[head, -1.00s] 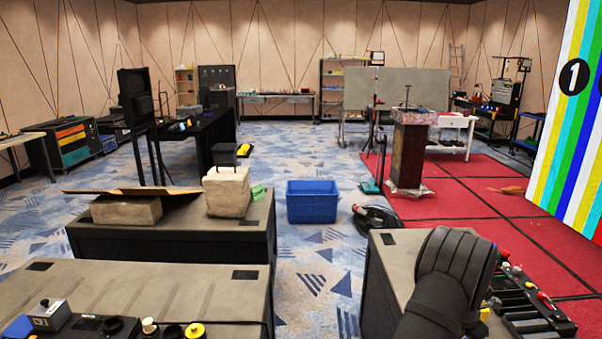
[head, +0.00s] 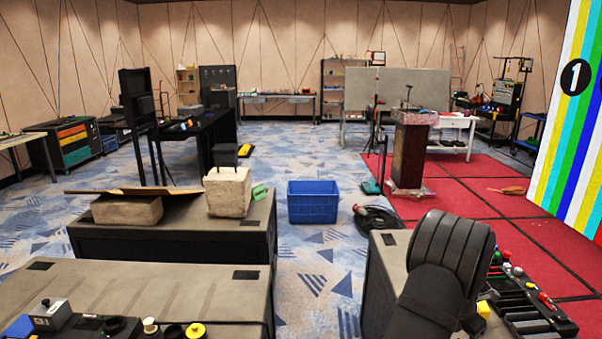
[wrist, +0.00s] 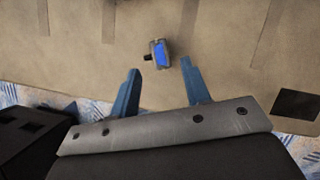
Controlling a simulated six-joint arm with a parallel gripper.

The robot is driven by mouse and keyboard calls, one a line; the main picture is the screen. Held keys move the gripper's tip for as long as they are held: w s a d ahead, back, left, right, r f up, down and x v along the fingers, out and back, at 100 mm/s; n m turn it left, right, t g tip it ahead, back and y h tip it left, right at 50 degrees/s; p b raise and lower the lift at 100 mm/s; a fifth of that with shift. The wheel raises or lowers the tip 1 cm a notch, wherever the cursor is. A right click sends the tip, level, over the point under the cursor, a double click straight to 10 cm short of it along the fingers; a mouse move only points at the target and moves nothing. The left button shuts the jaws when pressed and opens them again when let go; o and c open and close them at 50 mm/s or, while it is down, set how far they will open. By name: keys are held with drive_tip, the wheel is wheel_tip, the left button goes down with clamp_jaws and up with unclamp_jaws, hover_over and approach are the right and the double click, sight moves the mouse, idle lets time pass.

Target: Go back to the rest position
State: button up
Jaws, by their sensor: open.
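My gripper (wrist: 160,82) shows in the wrist view with its two blue-grey fingers spread apart and nothing between them. It points toward a tan case top (wrist: 230,50). A small device with a blue face (wrist: 161,54) lies on that top, a little beyond the fingertips and apart from them. In the head view my dark arm link stands at the lower right, in front of a case, and my gripper does not show there.
A case with a tan top (head: 120,295) fills the lower left. Behind it another case (head: 180,240) bears a stone-like block (head: 227,192). A blue crate (head: 312,203) stands on the carpet. A black tool tray (head: 525,310) lies at the lower right.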

drive_tip(key=x, duration=0.8)
drive_tip(key=shift+d+f, duration=0.1)
drive_tip(key=shift+f, duration=0.15)
drive_tip(key=r, duration=0.5)
drive_tip(key=shift+s+d, duration=0.15)
drive_tip(key=shift+s, duration=0.1)
drive_tip(key=s+d+r, duration=0.3)
drive_tip(key=s+r, duration=0.4)
drive_tip(key=s, duration=0.4)
drive_tip(key=s+a+m+g, duration=0.1)
drive_tip(key=s+a+m, duration=0.35)
drive_tip(key=s, duration=1.15)
drive_tip(key=shift+n, duration=0.75)
drive_tip(key=w+a+f, duration=0.1)
drive_tip(key=w+f, duration=0.1)
drive_tip(key=w, duration=0.2)
drive_tip(key=w+a+f, duration=0.1)
drive_tip(key=w+f, duration=0.5)
drive_tip(key=w, duration=0.1)
drive_tip(key=shift+w+a+f, duration=0.15)
drive_tip(key=shift+w+a, duration=0.2)
drive_tip(key=shift+a, duration=0.05)
drive_tip(key=shift+s+f, duration=0.15)
drive_tip(key=shift+f, duration=0.55)
